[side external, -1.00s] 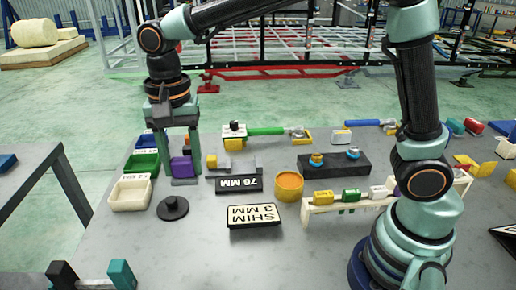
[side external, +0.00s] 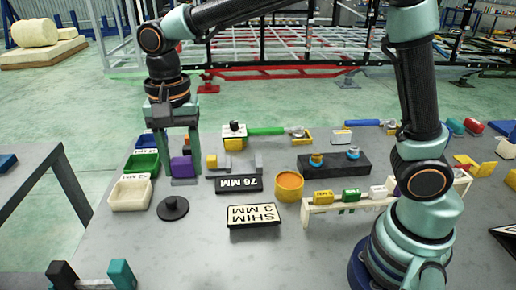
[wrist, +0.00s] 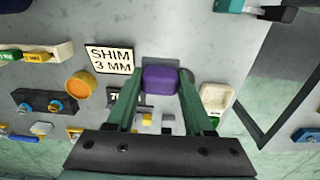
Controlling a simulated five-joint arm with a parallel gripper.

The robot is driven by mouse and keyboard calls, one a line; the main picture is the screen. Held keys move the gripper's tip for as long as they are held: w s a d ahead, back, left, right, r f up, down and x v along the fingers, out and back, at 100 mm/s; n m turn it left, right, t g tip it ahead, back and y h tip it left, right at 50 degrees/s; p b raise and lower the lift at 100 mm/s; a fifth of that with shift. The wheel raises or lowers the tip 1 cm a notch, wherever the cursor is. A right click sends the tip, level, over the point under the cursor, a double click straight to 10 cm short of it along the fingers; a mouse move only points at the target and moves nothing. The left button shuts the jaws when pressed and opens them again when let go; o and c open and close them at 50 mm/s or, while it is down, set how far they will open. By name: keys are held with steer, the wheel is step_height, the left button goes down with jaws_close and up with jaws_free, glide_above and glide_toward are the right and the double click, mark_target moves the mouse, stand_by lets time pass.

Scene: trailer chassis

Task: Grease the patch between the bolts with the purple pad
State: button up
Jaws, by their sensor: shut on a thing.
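My gripper (side external: 181,172) points down at the left of the table, with its two green fingers shut on the purple pad (side external: 181,165). The pad also shows between the fingertips in the wrist view (wrist: 160,80). I cannot tell whether the pad touches what is beneath it. The black block (side external: 336,168) with two bolts stands well to the right. The block also appears at left in the wrist view (wrist: 42,96).
An orange round tub (side external: 289,186), a "78 MM" block (side external: 239,184) and a "SHIM 3 MM" plate (side external: 254,214) lie between my gripper and the block. A rack (side external: 318,206) holds small coloured pieces. White (side external: 130,195) and green (side external: 142,164) bins and a black disc (side external: 173,208) are close by.

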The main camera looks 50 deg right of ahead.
stand_by(0.3)
steer(key=d+f+m, duration=0.4)
steer(key=d, duration=1)
steer(key=m, duration=0.5)
glide_toward(289, 182)
steer(key=shift+f, duration=2.3)
steer(key=shift+f, duration=0.5)
steer(key=shift+r, duration=0.1)
step_height(289, 182, up, 7)
